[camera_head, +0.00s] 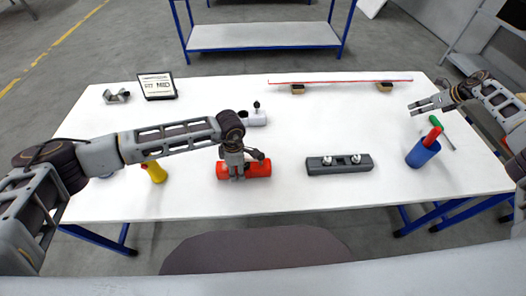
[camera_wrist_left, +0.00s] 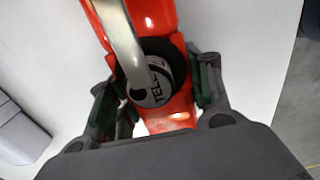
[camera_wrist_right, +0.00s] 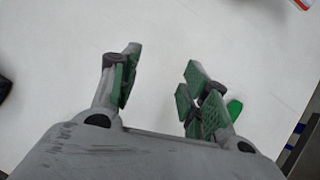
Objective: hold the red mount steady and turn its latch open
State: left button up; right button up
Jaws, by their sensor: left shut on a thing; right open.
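The red mount (camera_head: 258,170) lies on the white table, a little left of the middle. My left gripper (camera_head: 237,174) comes down on it from above. In the left wrist view the red mount (camera_wrist_left: 180,112) sits between my fingers (camera_wrist_left: 160,105), which are shut on it. A round dark part with a grey lettered face (camera_wrist_left: 150,88) and a curved light metal lever (camera_wrist_left: 122,35), seemingly the latch, show on the mount. My right gripper (camera_head: 420,107) is open and empty above the table's right side. Its fingers (camera_wrist_right: 160,90) stand apart over bare white tabletop.
A dark grey block with two silver knobs (camera_head: 340,165) lies right of the mount. A blue cup (camera_head: 422,153) with a red-handled tool stands below my right gripper.

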jog(key=w+a+f+n+g+y, duration=0.1)
jog(key=a+n+y, duration=0.15)
jog(key=a, duration=0.55)
jog(key=w+a+f+n+g+y, duration=0.1)
jog(key=w+a+n+g, duration=0.15)
jog(key=a, duration=0.65)
jog(key=n+g+y, duration=0.4)
jog(key=n+g, duration=0.8)
jog(key=n, duration=0.7)
send_near(262, 154)
jog(key=r+v, duration=0.1)
jog(key=v, duration=0.2)
jog(key=shift+a+f, duration=0.25)
jog(key=shift+f, duration=0.05)
jog(key=shift+s+a+f, duration=0.1)
jog(key=shift+s, duration=0.1)
jog(key=shift+x, duration=5.8)
jog(key=shift+f, duration=0.2)
